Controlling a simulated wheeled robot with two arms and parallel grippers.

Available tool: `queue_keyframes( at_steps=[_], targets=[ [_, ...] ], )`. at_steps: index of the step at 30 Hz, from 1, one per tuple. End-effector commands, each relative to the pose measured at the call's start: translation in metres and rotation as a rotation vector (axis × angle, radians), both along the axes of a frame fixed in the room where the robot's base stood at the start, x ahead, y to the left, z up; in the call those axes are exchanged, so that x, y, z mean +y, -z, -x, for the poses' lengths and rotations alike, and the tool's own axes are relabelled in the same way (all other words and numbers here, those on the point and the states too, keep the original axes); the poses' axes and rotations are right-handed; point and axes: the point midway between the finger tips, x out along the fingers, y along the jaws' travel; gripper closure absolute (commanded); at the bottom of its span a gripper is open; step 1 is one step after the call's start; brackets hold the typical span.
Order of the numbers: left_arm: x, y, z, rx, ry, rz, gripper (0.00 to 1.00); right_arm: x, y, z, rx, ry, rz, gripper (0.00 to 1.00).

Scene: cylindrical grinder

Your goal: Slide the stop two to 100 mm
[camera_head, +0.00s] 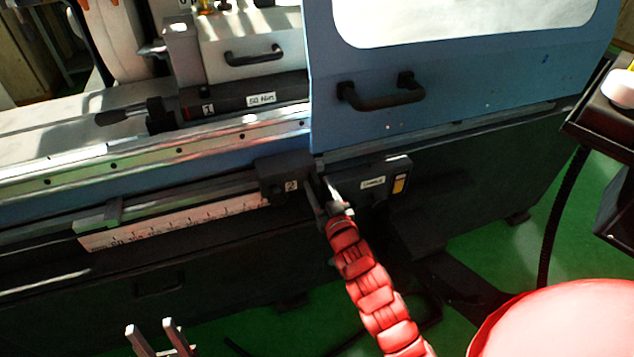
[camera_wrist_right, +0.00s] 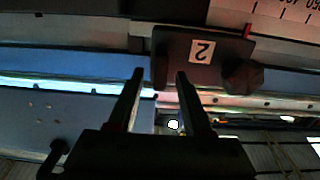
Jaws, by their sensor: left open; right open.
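Stop two (camera_head: 284,178) is a dark block with a white "2" label on the rail along the machine's front. It sits at the right end of the white scale (camera_head: 175,224). My right gripper (camera_head: 325,190) is open, just right of the stop. In the right wrist view, stop two (camera_wrist_right: 205,62) appears upside down, with a red pointer (camera_wrist_right: 248,31) beside the scale (camera_wrist_right: 285,10). There the fingertips of my right gripper (camera_wrist_right: 160,73) overlap the block's left end; contact cannot be told. My left gripper (camera_head: 160,338) is open and empty at the bottom, away from the rail.
A dark box (camera_head: 375,183) with a label and yellow sticker is right of the stop. A blue door (camera_head: 460,80) with a black handle (camera_head: 380,95) stands above.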

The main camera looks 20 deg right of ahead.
Motion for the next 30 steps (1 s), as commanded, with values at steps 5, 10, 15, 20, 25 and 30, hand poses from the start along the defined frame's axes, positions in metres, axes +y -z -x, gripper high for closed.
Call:
queue_keyframes(
  at_steps=[5,10,15,20,25,30],
  targets=[
    [0.0,-0.001,0.0,0.0,0.0,0.0,0.5,0.001,-0.001,-0.015,-0.001,0.0,0.0,0.5],
    [0.0,-0.001,0.0,0.0,0.0,0.0,0.5,0.001,0.0,-0.017,-0.001,0.0,0.0,0.5],
    [0.0,-0.001,0.0,0.0,0.0,0.0,0.5,0.0,0.0,-0.017,0.0,0.0,0.0,0.54],
    [0.0,-0.001,0.0,0.0,0.0,0.0,0.5,0.0,0.0,-0.016,0.0,0.001,0.0,0.82],
    [0.0,-0.001,0.0,0.0,0.0,0.0,0.5,0.0,0.0,-0.016,0.0,0.0,0.0,1.0],
    [0.0,-0.001,0.0,0.0,0.0,0.0,0.5,0.0,0.0,-0.016,0.0,0.0,0.0,1.0]
  ],
)
